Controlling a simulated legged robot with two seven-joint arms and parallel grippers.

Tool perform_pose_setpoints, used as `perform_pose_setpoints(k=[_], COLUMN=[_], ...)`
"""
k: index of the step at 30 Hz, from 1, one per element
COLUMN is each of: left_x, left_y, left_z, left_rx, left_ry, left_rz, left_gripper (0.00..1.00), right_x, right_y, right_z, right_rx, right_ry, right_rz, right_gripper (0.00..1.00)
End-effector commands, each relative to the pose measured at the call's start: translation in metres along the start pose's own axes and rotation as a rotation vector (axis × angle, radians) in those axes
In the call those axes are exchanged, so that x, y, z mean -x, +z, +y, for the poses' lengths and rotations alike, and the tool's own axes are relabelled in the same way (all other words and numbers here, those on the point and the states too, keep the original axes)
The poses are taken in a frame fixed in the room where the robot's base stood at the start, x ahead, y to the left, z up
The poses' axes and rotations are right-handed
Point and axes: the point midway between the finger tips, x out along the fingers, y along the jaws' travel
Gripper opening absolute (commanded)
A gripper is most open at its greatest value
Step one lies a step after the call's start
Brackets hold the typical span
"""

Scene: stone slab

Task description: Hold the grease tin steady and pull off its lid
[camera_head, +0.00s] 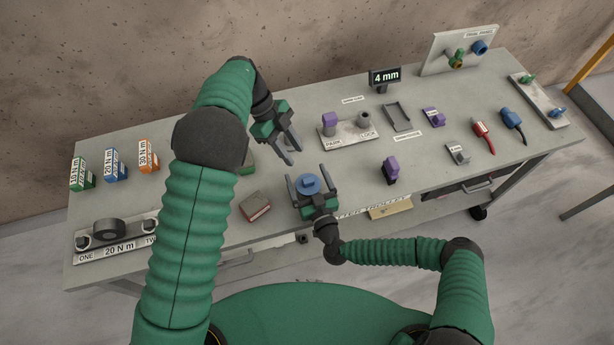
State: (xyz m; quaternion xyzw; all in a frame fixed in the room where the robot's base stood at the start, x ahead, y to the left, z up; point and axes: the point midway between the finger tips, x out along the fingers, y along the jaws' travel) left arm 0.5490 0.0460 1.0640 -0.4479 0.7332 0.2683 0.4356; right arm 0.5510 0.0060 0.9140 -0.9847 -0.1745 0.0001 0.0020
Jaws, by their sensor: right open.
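The grease tin (308,184) shows as a round blue top with a small knob, near the front middle of the table. Its lower body is hidden by the lid and my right gripper. My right gripper (306,176) reaches in from the front with one finger on each side of the tin. It is open, and I cannot tell whether a finger touches the tin. My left gripper (293,157) is above the table, behind and a little left of the tin. Its two fingers are apart with nothing between them, pointing down towards the front.
A dark red box (255,206) lies left of the tin, and a purple-topped piece (390,169) stands to its right. Small coloured boxes (115,164) stand at left. The table (345,190) is bare just right of the tin.

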Motion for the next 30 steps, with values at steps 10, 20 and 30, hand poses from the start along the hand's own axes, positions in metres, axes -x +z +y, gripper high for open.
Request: perform_pose_setpoints(k=[10,20,30], left_x=[-0.0001,-0.0001,0.0], left_y=[-0.0002,-0.0003,0.0], left_z=[-0.0004,-0.0003,-0.0003], left_rx=[0.001,0.001,0.001], left_ry=[0.0,0.0,0.0], left_rz=[-0.001,-0.001,-0.001], left_gripper=[0.36,0.36,0.36], right_x=[0.0006,0.0007,0.0007], right_y=[0.0,-0.0001,0.0], right_z=[0.0001,0.0001,0.0], right_rx=[-0.001,-0.001,-0.001], right_ry=[-0.001,-0.001,-0.001], right_rz=[0.0,0.001,0.0], right_gripper=[0.57,0.14,0.9])
